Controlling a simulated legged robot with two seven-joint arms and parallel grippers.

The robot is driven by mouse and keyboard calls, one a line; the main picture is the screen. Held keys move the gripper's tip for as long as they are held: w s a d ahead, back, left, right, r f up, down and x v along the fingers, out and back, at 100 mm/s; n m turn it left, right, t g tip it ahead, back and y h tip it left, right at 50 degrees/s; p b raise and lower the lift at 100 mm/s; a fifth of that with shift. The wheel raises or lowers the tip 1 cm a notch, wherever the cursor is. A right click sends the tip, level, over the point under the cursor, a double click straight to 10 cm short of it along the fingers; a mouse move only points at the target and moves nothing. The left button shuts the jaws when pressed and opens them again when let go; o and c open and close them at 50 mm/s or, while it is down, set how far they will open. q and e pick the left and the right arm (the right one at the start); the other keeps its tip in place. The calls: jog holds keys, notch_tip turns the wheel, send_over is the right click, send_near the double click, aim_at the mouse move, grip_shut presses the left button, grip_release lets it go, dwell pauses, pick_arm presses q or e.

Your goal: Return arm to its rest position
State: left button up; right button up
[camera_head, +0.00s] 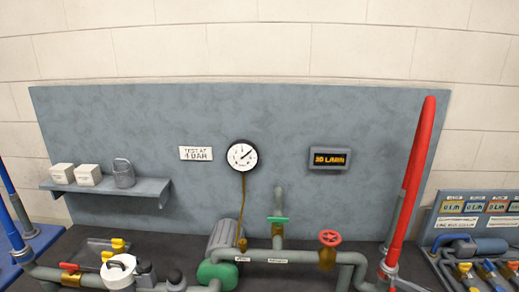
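Neither of my grippers shows in the head view, and I see no part of my arms for sure. A green and grey motor or pump (217,274) sits low in the middle, joined to grey-green pipes (290,257). A red handwheel valve (330,238) and a green-handled valve (278,219) are on the pipes. What lies below the picture's lower edge is hidden.
A grey-blue back panel (110,115) carries a round gauge (242,155), a small display (329,159) and a shelf (150,187) with white boxes. A tall red pole (413,180) stands at right. A bag with yellow parts (103,250) lies at lower left.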

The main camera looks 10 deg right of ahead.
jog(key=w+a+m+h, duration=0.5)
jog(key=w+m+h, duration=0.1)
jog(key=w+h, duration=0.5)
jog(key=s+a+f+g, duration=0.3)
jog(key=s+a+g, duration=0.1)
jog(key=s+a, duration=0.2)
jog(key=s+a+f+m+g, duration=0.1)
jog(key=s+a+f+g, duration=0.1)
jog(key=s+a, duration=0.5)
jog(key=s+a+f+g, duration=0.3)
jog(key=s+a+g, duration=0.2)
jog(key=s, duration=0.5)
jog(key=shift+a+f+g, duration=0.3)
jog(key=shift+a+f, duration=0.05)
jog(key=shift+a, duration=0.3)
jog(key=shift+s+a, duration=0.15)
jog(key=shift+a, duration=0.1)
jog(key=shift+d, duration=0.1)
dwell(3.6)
